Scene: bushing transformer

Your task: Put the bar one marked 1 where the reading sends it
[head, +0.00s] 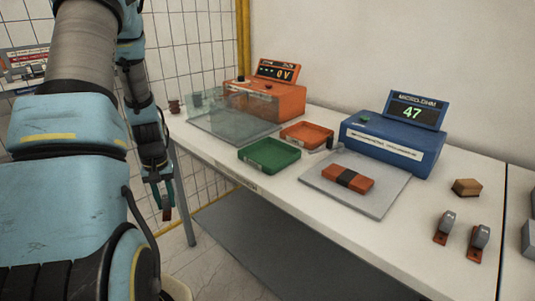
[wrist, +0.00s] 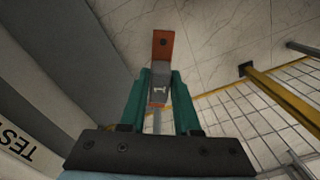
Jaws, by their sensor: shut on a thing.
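My gripper (wrist: 160,105) is shut on a grey piece with a copper-orange end, marked 1 (wrist: 162,48). In the head view my gripper (head: 161,183) hangs low at the left, off the table's left end, with the piece (head: 167,206) pointing down. The blue micro-ohm meter (head: 385,150) shows 47 in green on its display (head: 412,112). A green tray (head: 269,166) and an orange tray (head: 306,143) stand left of the plate. Both look empty.
An orange unit (head: 266,98) reading 0 V stands behind a clear box (head: 215,113) at the table's left. Two similar grey-and-copper pieces (head: 444,228) (head: 479,243) and a tan block (head: 467,187) lie at the right. A yellow-posted mesh fence (head: 243,40) stands behind the left end.

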